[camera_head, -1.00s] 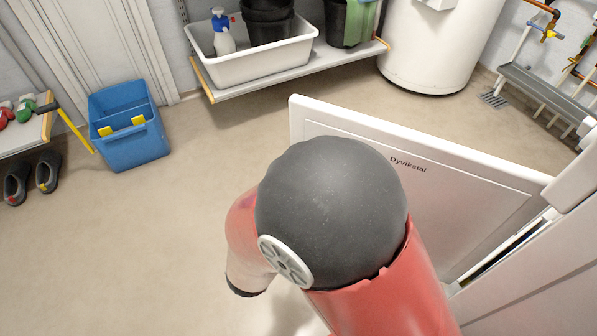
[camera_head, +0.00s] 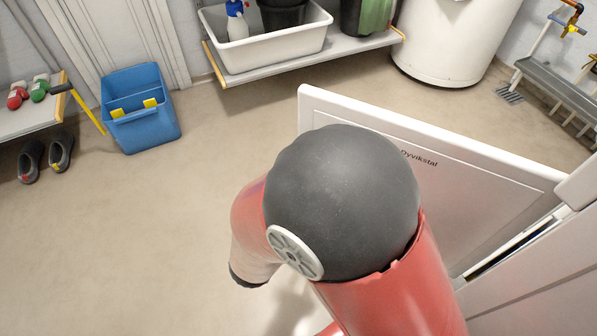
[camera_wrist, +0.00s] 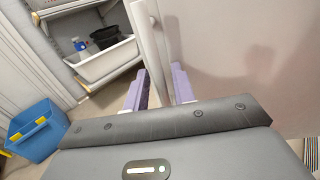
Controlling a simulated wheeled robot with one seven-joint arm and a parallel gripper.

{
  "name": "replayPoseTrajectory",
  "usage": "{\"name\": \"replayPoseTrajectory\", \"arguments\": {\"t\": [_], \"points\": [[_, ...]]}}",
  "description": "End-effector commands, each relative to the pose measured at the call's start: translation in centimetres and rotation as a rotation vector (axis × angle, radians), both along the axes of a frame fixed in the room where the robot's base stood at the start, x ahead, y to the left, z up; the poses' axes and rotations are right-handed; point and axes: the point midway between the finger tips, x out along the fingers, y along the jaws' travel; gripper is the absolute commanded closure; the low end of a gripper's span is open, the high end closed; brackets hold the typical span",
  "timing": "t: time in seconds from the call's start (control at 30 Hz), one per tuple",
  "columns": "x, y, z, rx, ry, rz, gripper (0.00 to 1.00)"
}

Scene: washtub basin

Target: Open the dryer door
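The white dryer door (camera_head: 462,195), marked "Dyvikstal", stands swung out from the white machine (camera_head: 545,275) at the right of the head view. A dark gap shows by its right end. In the wrist view the door's pale face (camera_wrist: 235,60) fills the right side, with a narrow upright edge or handle strip (camera_wrist: 149,35) at its left. My gripper (camera_wrist: 160,88) has its two purple fingers apart, one on each side of the strip's lower end. I cannot tell whether they touch it. In the head view my arm hides the gripper.
A blue bucket (camera_head: 142,128) stands on the floor at left, beside a bench (camera_head: 28,118) with shoes (camera_head: 60,150) below. A low shelf (camera_head: 300,66) with a white tub (camera_head: 268,48) and a white tank (camera_head: 450,45) stand at the back. Floor left of the door is clear.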

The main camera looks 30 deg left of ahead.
Motion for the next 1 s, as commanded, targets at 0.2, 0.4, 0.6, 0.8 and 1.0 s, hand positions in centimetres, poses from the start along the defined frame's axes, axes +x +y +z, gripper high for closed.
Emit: {"name": "replayPoseTrajectory", "arguments": {"t": [0.2, 0.4, 0.6, 0.8, 1.0], "points": [[-1.3, -0.2, -0.1, 0.000, 0.002, 0.002, 0.74], [-4.8, -0.8, 0.0, 0.001, 0.000, 0.005, 0.74], [-7.2, -1.4, -0.1, 0.000, 0.001, 0.002, 0.74], [-7.7, -1.5, 0.0, 0.000, 0.000, 0.001, 0.74], [-7.7, -1.5, 0.0, 0.000, 0.000, 0.000, 0.74]]}}
